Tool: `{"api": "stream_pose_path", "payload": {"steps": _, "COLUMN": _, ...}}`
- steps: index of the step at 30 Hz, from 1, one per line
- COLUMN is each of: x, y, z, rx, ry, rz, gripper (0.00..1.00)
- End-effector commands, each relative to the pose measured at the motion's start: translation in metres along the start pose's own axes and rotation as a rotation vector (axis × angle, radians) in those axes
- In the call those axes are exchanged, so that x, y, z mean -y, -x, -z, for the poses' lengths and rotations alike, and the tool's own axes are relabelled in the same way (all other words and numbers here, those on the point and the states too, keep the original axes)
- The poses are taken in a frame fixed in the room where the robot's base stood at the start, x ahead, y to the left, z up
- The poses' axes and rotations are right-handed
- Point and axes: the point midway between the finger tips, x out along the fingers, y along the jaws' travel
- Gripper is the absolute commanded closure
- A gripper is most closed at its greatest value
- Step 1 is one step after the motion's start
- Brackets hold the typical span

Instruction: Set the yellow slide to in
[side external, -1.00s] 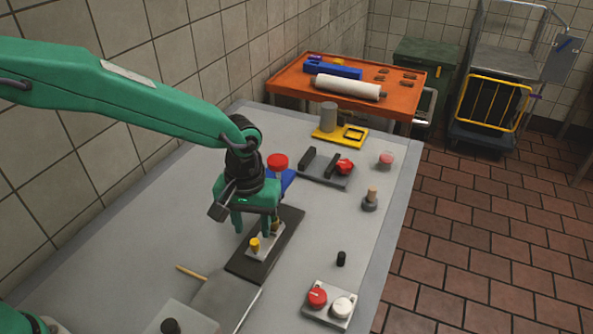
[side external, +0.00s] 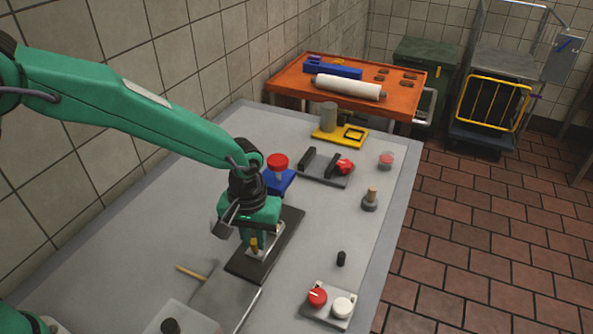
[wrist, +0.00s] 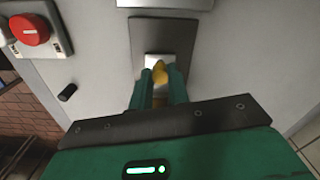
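The yellow slide knob (side external: 254,245) stands on a pale metal plate on a dark base (side external: 287,232) on the grey table. In the wrist view, a yellow knob (wrist: 159,73) shows between my fingertips, with more yellow lower between the fingers. My gripper (side external: 256,240) is low over the plate, at the knob. In the wrist view, my gripper (wrist: 159,82) appears open, with one finger on each side of the knob. Contact with the knob cannot be made out. My gripper hides part of the plate in the side view.
A blue stand with a red-topped part (side external: 277,163) is behind my gripper. A red and white knob box (side external: 329,306) and a black peg (side external: 341,258) are to the right. The table's right side has clear patches.

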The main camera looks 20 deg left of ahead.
Motion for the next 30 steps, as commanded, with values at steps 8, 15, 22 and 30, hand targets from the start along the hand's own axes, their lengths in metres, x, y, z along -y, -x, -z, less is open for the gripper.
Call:
{"api": "stream_pose_path", "payload": {"steps": 8, "x": -0.002, "y": 0.0, "z": 0.005, "rx": 0.0, "ry": 0.001, "rz": 0.0, "gripper": 1.0}}
{"api": "stream_pose_path", "payload": {"steps": 15, "x": -0.009, "y": 0.0, "z": 0.03, "rx": 0.0, "ry": 0.002, "rz": 0.0, "gripper": 1.0}}
{"api": "stream_pose_path", "payload": {"steps": 22, "x": -0.011, "y": 0.001, "z": 0.042, "rx": -0.002, "ry": 0.0, "rz": -0.002, "gripper": 1.0}}
{"api": "stream_pose_path", "payload": {"steps": 30, "x": -0.012, "y": 0.001, "z": 0.044, "rx": -0.008, "ry": 0.003, "rz": -0.007, "gripper": 0.77}}
